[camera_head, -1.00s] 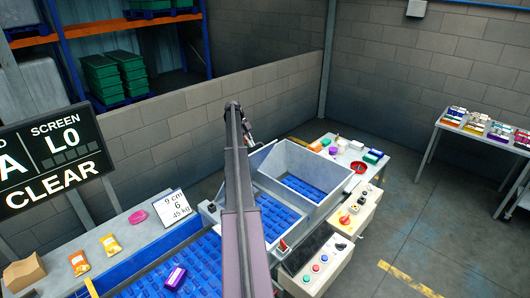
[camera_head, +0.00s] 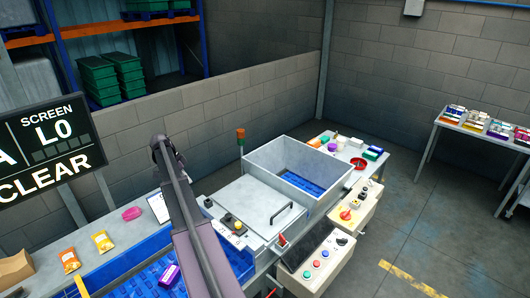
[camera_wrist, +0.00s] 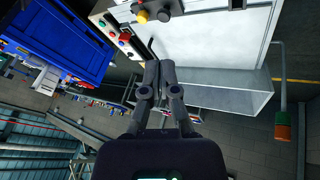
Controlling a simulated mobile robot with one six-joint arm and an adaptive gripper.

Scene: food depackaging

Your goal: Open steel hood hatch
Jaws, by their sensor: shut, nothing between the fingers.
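The steel hood hatch (camera_head: 258,205) is a flat grey lid lying closed over the hood, with a dark bar handle (camera_head: 283,214) along its right side. My gripper (camera_head: 162,148) is at the far end of my raised arm, left of the hatch and apart from it. In the wrist view its two dark fingers (camera_wrist: 160,68) are together and empty. A pale steel panel (camera_wrist: 215,45) lies beyond them, beside yellow and black knobs; I cannot tell for sure that it is the hatch.
An open steel bin (camera_head: 292,160) with a blue floor stands behind the hatch. A signal beacon (camera_head: 240,140) rises at its back left. Control boxes (camera_head: 318,262) stand at the right. A blue conveyor (camera_head: 140,280) carries a purple pack (camera_head: 168,274).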

